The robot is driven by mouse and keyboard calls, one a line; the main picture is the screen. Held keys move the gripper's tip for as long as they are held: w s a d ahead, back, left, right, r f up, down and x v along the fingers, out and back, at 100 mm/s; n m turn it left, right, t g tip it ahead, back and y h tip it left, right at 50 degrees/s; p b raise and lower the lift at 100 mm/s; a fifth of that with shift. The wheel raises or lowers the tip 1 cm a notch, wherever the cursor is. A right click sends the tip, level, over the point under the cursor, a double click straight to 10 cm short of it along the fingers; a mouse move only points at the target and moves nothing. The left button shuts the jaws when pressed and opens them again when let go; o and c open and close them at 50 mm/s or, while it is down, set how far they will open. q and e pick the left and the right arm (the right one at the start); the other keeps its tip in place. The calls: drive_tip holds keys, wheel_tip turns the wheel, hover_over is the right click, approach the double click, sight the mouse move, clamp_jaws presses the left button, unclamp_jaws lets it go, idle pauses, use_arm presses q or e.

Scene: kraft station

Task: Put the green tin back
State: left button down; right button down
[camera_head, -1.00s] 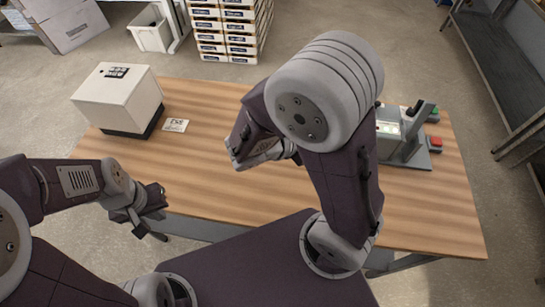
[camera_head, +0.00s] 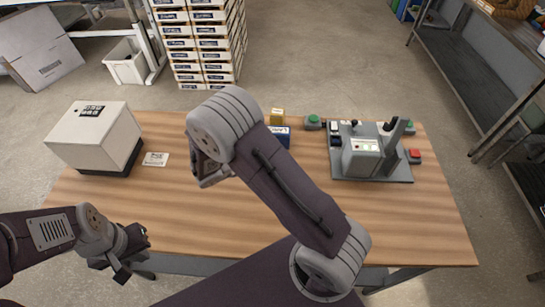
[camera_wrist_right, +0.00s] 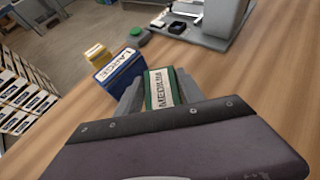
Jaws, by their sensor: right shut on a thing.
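The green tin (camera_wrist_right: 162,90), with a white label reading MEDIUM, is between the two grey fingers of my right gripper in the right wrist view. My right gripper (camera_wrist_right: 158,92) is shut on it. I cannot tell whether the tin touches the table. In the head view my right arm hides the green tin. A blue tin (camera_wrist_right: 120,68) labelled LARGE and a yellow tin (camera_wrist_right: 95,51) stand beyond it; the blue tin (camera_head: 284,135) and yellow tin (camera_head: 277,117) also show at the table's back edge. My left gripper (camera_head: 135,270) is open and empty at the front left.
A grey device (camera_head: 365,155) on a base plate stands at the right of the wooden table (camera_head: 420,215). A green button box (camera_head: 313,122) is between it and the tins. A white machine (camera_head: 95,135) and a small card (camera_head: 155,159) are at the left.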

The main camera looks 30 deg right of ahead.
drive_tip(key=shift+w+f, duration=0.15)
drive_tip(key=shift+f, duration=0.85)
drive_tip(key=c, duration=0.7)
unclamp_jaws()
drive_tip(key=shift+f, duration=0.15)
